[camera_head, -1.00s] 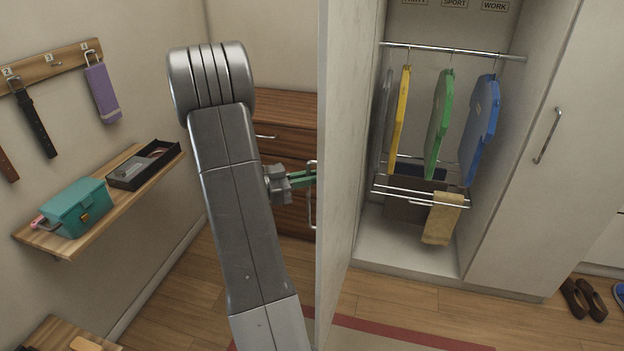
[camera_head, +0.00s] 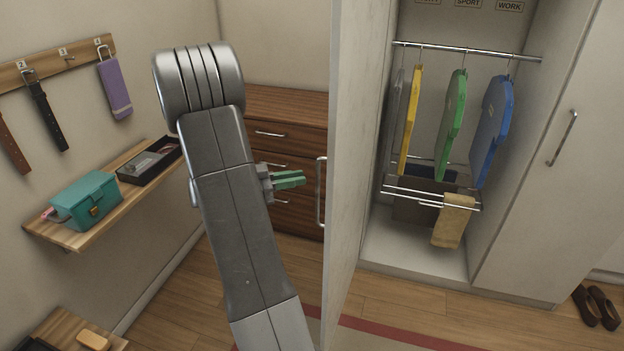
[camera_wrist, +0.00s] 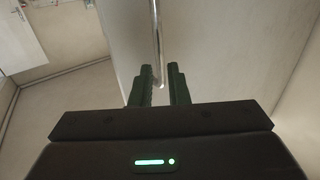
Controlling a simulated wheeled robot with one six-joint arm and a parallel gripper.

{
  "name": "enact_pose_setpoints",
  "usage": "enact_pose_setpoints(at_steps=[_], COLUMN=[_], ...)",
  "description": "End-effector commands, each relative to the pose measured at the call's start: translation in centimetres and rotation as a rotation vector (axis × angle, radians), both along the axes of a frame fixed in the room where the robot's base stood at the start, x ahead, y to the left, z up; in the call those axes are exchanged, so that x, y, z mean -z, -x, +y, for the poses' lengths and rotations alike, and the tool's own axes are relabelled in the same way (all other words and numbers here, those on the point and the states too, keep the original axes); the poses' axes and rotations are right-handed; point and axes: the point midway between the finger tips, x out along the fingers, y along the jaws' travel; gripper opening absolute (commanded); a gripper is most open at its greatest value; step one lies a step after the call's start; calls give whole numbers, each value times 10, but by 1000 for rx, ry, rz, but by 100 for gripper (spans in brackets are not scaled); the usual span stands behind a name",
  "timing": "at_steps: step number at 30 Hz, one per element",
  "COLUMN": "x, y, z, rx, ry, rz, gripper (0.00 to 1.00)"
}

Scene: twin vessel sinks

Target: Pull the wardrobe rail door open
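The wardrobe rail door (camera_head: 350,150) stands swung wide open, seen nearly edge-on in the head view. Its long metal bar handle (camera_head: 320,192) is on the door's left face. In the wrist view the handle (camera_wrist: 157,45) hangs ahead of my fingers, in line with the gap between them. My gripper (camera_head: 304,180) has green fingers and is just left of the handle, apart from it in the head view. In the wrist view my gripper (camera_wrist: 162,78) is open, with a gap between the fingers and nothing held.
Inside the wardrobe, yellow, green and blue shirts (camera_head: 492,120) hang from a rail (camera_head: 465,52). A brown drawer chest (camera_head: 285,115) stands behind my arm. A wooden shelf (camera_head: 140,188) holds a teal box (camera_head: 84,203) and a black tray (camera_head: 150,162). Brown shoes (camera_head: 598,308) lie at right.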

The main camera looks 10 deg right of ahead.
Motion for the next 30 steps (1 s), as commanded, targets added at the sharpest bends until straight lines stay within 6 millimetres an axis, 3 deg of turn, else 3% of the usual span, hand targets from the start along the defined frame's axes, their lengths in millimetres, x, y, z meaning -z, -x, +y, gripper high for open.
enact_pose_setpoints(at_steps=[6,12,25,30], x=[2,1,0,-1], y=[7,11,12,10], z=[48,70,74,62], rx=[-4,0,1,3], ry=[-1,-1,0,0], rz=[0,0,1,1], gripper=[15,15,15,15])
